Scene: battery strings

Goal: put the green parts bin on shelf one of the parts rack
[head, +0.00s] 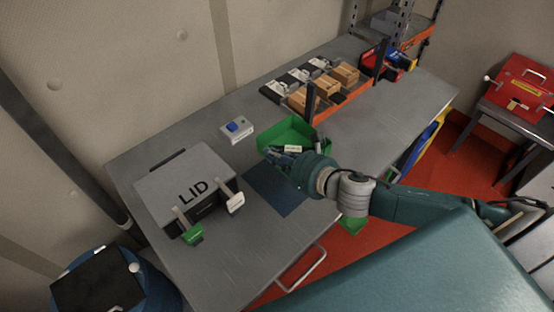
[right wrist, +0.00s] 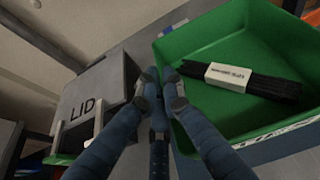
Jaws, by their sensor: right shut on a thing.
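The green parts bin (head: 291,128) is at the middle of the bench, beyond a dark blue mat. In the right wrist view the bin (right wrist: 205,37) holds a black bundle (right wrist: 278,86) with a white label. My right gripper (head: 279,154) is at the bin's near left side. In the right wrist view its fingers (right wrist: 160,92) are shut on the bin's wall. I cannot tell whether the bin touches the bench. The parts rack (head: 357,94) has orange edges and dark posts, and stands beyond the bin with small boxes on it. My left gripper is not in view.
A grey case marked LID (head: 185,180) stands left on the bench (head: 240,262). A small box with a blue button (head: 237,129) is behind the mat (head: 275,190). Red bins (head: 378,62) are by the rack.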

